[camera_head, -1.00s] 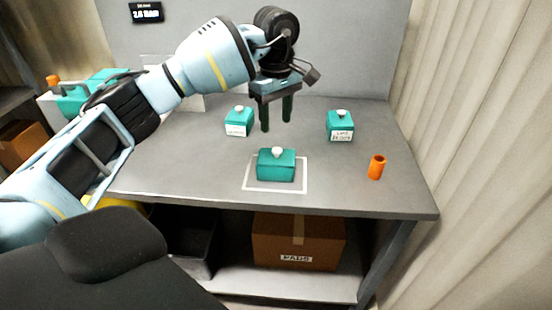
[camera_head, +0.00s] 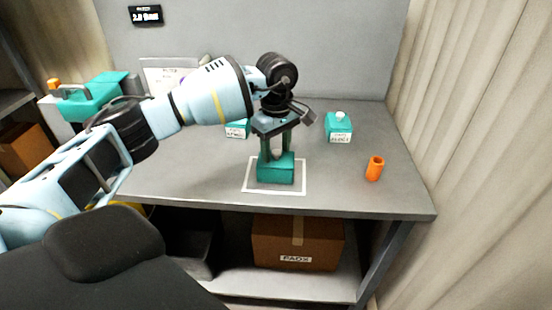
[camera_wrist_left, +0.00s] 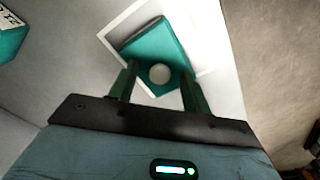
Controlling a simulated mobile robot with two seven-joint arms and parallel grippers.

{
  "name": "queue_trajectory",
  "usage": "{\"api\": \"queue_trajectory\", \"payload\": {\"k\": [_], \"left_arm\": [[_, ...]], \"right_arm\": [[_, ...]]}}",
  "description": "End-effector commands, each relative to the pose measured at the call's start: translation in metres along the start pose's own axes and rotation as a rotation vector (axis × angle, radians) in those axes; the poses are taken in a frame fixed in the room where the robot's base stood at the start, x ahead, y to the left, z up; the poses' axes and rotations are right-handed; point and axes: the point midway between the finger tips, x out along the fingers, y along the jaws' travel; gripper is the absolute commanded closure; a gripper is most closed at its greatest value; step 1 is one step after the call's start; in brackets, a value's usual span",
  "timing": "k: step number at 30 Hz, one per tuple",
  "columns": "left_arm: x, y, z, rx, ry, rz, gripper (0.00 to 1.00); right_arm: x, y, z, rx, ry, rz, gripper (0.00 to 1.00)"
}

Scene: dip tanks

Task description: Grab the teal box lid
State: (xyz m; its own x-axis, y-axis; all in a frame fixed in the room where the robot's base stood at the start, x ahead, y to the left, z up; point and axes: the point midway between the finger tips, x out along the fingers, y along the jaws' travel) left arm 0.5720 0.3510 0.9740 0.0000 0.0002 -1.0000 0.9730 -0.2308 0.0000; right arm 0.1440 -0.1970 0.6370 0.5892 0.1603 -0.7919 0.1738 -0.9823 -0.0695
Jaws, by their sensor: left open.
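The teal box (camera_head: 276,172) with its lid stands in a white square outline on the grey table. In the left wrist view the lid (camera_wrist_left: 150,42) shows from above, with a round pale knob (camera_wrist_left: 159,73). My left gripper (camera_head: 275,153) is open over the box, its dark green fingers pointing down. In the left wrist view the knob lies between the fingers (camera_wrist_left: 157,85), apart from both. I cannot tell the exact height of the fingertips over the lid. My right gripper is not in view.
A second teal box (camera_head: 339,128) with a label stands at the back right. Another (camera_head: 237,130) is partly hidden behind my left arm. An orange cylinder (camera_head: 375,168) stands near the right edge. A cardboard box (camera_head: 297,243) sits on the shelf below.

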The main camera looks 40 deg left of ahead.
Motion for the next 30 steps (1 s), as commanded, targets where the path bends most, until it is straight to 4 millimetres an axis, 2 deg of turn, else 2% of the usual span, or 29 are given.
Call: {"api": "queue_trajectory", "payload": {"k": [5, 16, 25, 30], "left_arm": [[0.0, 0.0, 0.0, 0.0, 0.0, 0.0, 0.52], [0.0, 0.0, 0.0, 0.0, 0.0, 0.0, 0.99], [-0.002, 0.0, 0.0, 0.0, 0.0, 0.001, 1.0], [-0.013, 0.001, 0.0, 0.0, -0.001, 0.003, 1.0]], "right_arm": [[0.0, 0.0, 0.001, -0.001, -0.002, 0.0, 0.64], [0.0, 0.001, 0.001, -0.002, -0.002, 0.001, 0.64], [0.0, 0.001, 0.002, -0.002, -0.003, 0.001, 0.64], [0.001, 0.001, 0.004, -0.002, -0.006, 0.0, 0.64]]}}
